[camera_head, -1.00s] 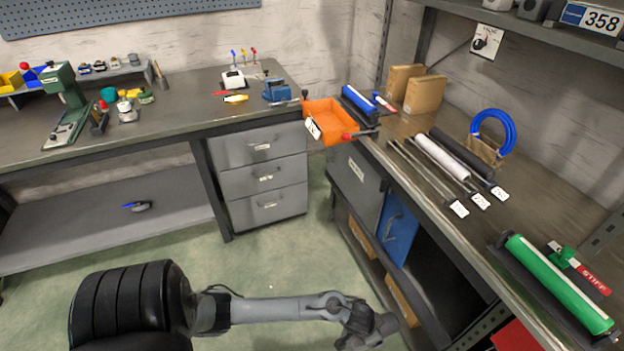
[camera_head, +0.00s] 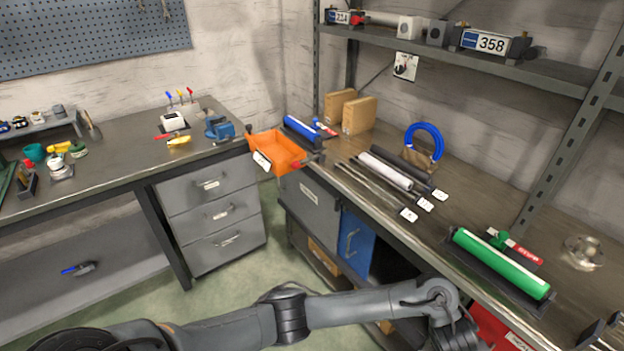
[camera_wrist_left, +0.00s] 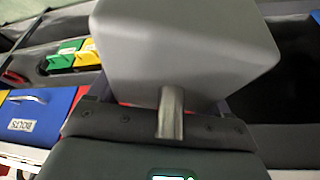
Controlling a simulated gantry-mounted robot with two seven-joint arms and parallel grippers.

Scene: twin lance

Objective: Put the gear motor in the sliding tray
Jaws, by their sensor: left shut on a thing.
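The orange sliding tray (camera_head: 258,141) stands out at the bench corner, with a white tag on its front and a red handle at its right. It looks empty. My left arm crosses the bottom of the head view, its wrist by the front of the right bench; its fingertips are out of that frame. In the left wrist view my left gripper (camera_wrist_left: 165,128) is shut on a large grey block with a short metal shaft, apparently the gear motor (camera_wrist_left: 185,50). The block hides the fingertips.
The right bench holds a green roller (camera_head: 500,264), a white roller (camera_head: 385,171), thin rods, a blue coil (camera_head: 425,138) and a silver flange (camera_head: 583,251). A shelf post (camera_head: 575,140) rises at the right. A blue bin (camera_wrist_left: 35,115) marked BOLTS shows in the wrist view.

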